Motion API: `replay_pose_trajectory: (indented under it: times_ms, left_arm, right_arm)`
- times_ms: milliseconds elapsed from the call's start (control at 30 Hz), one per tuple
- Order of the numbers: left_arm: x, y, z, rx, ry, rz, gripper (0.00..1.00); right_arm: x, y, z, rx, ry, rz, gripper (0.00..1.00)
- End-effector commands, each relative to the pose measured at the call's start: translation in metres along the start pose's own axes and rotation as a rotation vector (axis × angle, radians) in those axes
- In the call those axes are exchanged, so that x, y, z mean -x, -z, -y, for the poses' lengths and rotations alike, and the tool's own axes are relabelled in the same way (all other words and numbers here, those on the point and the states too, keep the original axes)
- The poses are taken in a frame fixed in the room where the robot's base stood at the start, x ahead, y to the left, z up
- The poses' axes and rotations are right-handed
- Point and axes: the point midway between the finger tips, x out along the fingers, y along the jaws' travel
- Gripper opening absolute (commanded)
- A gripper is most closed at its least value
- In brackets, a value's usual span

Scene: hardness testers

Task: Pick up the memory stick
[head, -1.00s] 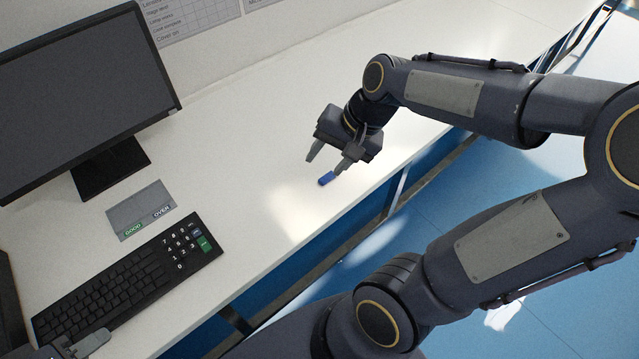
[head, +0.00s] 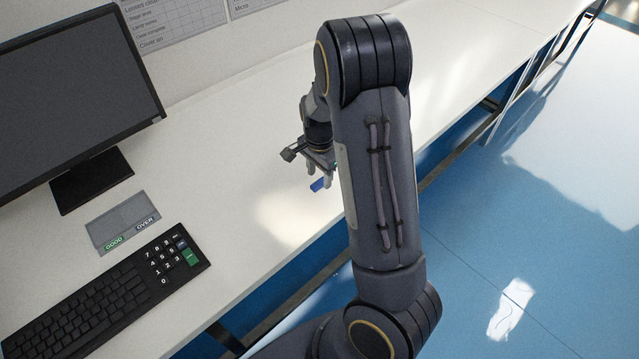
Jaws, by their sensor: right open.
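The memory stick (head: 317,185) is a small blue piece on the white table, near its front edge. My right gripper (head: 318,175) is open just above and behind it, with its fingers pointing down toward the table. My own right forearm hides part of that gripper, so I cannot tell whether a finger touches the stick. My left gripper is out of the picture.
A black monitor (head: 70,95) stands at the left of the table (head: 240,165). A grey pad with GOOD and OVER labels (head: 122,222) and a black keyboard (head: 100,300) lie in front of it. The tabletop between keyboard and stick is clear.

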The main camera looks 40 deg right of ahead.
Motion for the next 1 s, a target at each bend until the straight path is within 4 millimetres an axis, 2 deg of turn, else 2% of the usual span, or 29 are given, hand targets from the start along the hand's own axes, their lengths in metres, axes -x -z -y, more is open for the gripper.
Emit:
replay_pose_trajectory:
  times_ms: [33,133,400,733,1000]
  left_arm:
    - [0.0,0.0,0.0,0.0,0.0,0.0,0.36]
    - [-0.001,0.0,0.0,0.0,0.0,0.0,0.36]
    - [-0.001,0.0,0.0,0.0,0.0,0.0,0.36]
    - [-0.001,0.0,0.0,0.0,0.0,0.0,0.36]
    - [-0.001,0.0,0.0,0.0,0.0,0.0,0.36]
  right_arm:
    - [-0.009,0.0,-0.001,-0.002,-0.005,0.001,0.45]
    - [-0.018,0.0,-0.001,0.0,-0.003,0.0,0.45]
    - [-0.02,0.0,0.0,0.001,0.0,0.0,0.45]
    - [-0.02,0.0,0.0,0.001,0.0,0.0,0.02]
    - [-0.019,0.0,0.0,0.001,0.0,0.0,0.0]
